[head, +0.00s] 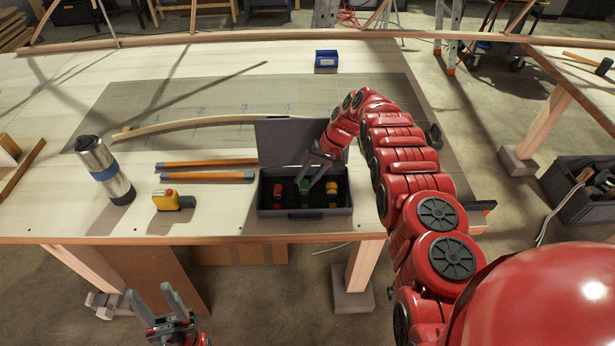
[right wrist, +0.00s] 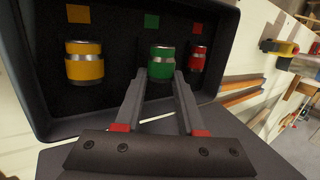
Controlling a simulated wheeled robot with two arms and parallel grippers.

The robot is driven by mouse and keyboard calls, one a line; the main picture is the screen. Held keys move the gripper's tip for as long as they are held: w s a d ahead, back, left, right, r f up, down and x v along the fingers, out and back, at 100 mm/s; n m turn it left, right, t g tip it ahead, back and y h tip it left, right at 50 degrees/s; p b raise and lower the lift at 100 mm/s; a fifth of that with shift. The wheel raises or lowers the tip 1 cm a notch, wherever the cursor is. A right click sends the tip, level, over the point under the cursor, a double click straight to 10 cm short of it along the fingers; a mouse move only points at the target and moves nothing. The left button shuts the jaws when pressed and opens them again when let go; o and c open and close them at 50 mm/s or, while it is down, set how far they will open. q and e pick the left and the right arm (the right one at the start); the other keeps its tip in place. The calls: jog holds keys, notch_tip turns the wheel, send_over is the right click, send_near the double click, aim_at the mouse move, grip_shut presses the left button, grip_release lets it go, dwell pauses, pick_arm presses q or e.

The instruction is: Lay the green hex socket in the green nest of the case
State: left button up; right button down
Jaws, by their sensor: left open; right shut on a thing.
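The dark case (head: 275,211) stands open on the table near its front edge, lid raised at the back. The green hex socket (right wrist: 162,62) is between the fingertips of my right gripper (right wrist: 163,75), which is shut on it. In the right wrist view it is just below the green square (right wrist: 152,21) in the case; whether it touches the case floor I cannot tell. In the head view the green socket (head: 304,185) shows inside the case, between the red socket (head: 278,192) and the yellow socket (head: 331,188). My left gripper (head: 157,296) is open and empty, in front of the table.
A steel flask (head: 104,168) and a yellow tape measure (head: 167,201) stand left of the case. Two orange-brown sticks (head: 205,163) and a bent lath (head: 200,122) lie behind them. A blue bin (head: 326,61) is at the back.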

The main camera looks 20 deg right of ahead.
jog(key=shift+f, duration=0.25)
dwell(0.6)
jog(key=shift+c, duration=2.2)
grip_release()
jog(key=shift+r, duration=0.1)
jog(key=shift+d, duration=0.15)
jog(key=shift+r+p, duration=0.65)
jog(key=shift+r, duration=0.25)
jog(key=shift+r+p, duration=1)
jog(key=shift+r, duration=0.55)
jog(key=shift+r+p, duration=0.35)
jog(key=shift+r, duration=0.7)
